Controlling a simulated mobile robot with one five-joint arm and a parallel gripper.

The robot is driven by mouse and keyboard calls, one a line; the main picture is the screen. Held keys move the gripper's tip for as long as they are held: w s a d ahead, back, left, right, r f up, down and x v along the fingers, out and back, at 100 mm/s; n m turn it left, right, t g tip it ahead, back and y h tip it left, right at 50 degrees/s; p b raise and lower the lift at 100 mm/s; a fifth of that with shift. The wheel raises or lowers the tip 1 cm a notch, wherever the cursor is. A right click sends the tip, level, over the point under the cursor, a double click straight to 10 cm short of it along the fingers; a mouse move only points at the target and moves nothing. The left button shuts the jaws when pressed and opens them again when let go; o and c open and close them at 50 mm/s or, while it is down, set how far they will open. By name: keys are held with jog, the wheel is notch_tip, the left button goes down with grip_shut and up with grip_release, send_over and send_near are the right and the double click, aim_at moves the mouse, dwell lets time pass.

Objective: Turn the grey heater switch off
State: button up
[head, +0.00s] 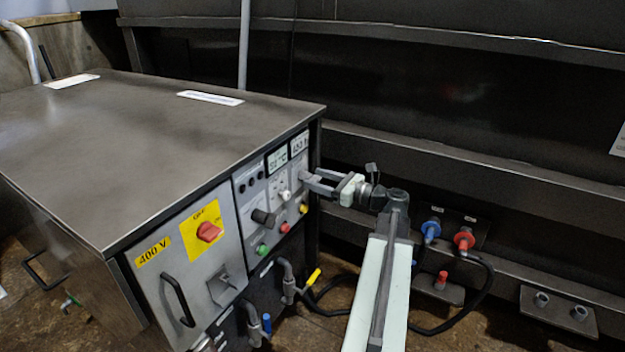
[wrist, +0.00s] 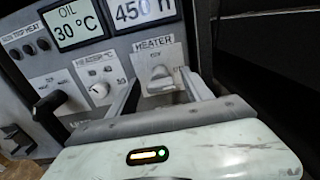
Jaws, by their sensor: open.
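The grey heater switch (wrist: 160,76) is a small knob on a pale plate labelled HEATER, below the 450 h display in the wrist view. My gripper (head: 307,180) is open at the right end of the control panel in the head view. In the wrist view its two fingers (wrist: 163,88) reach toward the plate, one on each side of the knob. I cannot tell whether they touch it. The switch is largely hidden by my gripper in the head view. Its exact on or off position is too small to read.
A white dial (wrist: 98,90) and a black lever (wrist: 48,104) are left of the switch. The cabinet (head: 180,120) carries a red rotary switch (head: 208,232) on yellow. Blue (head: 431,230) and red (head: 464,240) hose couplings stand right of my arm.

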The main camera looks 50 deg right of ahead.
jog(key=shift+w+a, duration=0.1)
jog(key=shift+w, duration=0.45)
grip_shut()
jog(key=shift+a, duration=0.25)
jog(key=shift+d, duration=0.15)
